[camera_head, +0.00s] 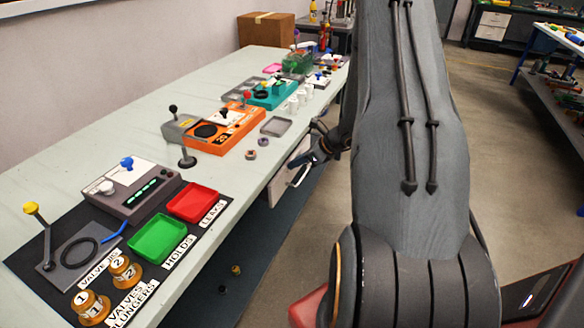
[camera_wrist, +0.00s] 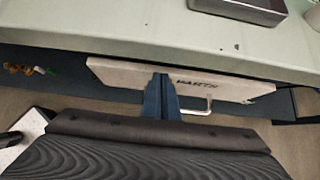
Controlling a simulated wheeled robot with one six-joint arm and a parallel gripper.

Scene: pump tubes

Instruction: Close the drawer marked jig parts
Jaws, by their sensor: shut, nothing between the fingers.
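The drawer front (camera_wrist: 125,76) is a pale panel under the table edge in the wrist view. Its dark lettering is partly hidden by my fingers, and only "PARTS" seems readable. A light bar handle (camera_wrist: 208,108) sticks out from it, right of my fingers. My gripper (camera_wrist: 163,84) is shut and empty, its blue-grey fingertips in front of the panel's middle; touching or just short of it, I cannot tell. In the head view the drawer (camera_head: 276,188) shows under the table's right edge, with my gripper (camera_head: 298,172) beside it. How far the drawer stands out is unclear.
The long pale table (camera_head: 120,130) carries a green tray (camera_head: 158,238), a red tray (camera_head: 193,203), an orange unit (camera_head: 228,130) and a grey tray (camera_head: 276,127) near its edge. A cardboard box (camera_head: 266,30) is at the back. The floor to the right (camera_head: 500,130) is open.

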